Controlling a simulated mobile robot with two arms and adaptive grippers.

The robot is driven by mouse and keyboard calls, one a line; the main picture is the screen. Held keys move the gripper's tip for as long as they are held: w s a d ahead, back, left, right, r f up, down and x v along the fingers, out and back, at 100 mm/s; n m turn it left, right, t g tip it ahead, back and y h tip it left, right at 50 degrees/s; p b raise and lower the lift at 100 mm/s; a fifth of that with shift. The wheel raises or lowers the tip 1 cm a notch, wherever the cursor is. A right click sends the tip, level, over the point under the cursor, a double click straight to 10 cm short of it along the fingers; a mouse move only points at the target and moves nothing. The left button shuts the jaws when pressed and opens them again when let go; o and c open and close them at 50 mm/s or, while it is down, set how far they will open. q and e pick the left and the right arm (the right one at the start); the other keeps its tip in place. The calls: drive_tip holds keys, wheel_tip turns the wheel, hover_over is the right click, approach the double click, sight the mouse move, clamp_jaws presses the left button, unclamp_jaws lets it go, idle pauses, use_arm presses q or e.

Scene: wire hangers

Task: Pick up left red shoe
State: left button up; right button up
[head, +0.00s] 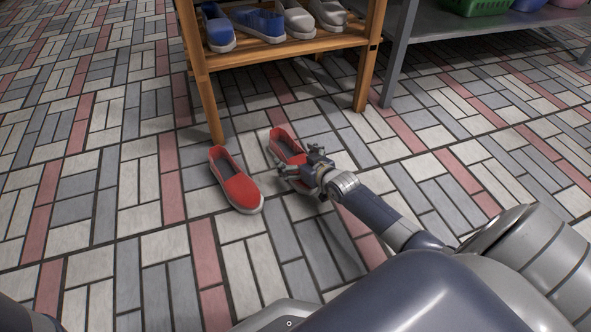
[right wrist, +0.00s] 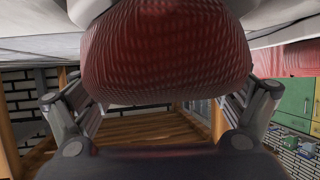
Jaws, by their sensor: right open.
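Two red shoes with pale soles lie side by side on the tiled floor. The left red shoe (head: 238,184) is in full view, with no gripper on it. The right red shoe (head: 282,142) is partly covered by my right gripper (head: 297,171), which is low at its toe end. In the right wrist view a red woven shoe toe (right wrist: 165,50) fills the upper middle, between the two spread fingers of my right gripper (right wrist: 160,105). The gripper is open; whether a finger touches the shoe is unclear. My left gripper is out of view.
A wooden rack (head: 285,50) with blue and pale shoes stands just behind, one leg close to the red shoes. A grey metal table (head: 470,42) with a green basket (head: 477,6) is at back right. The floor on the left is clear.

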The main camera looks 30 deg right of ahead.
drive_tip(key=c, duration=1.4)
drive_tip(key=shift+o, duration=0.2)
drive_tip(key=shift+r, duration=0.1)
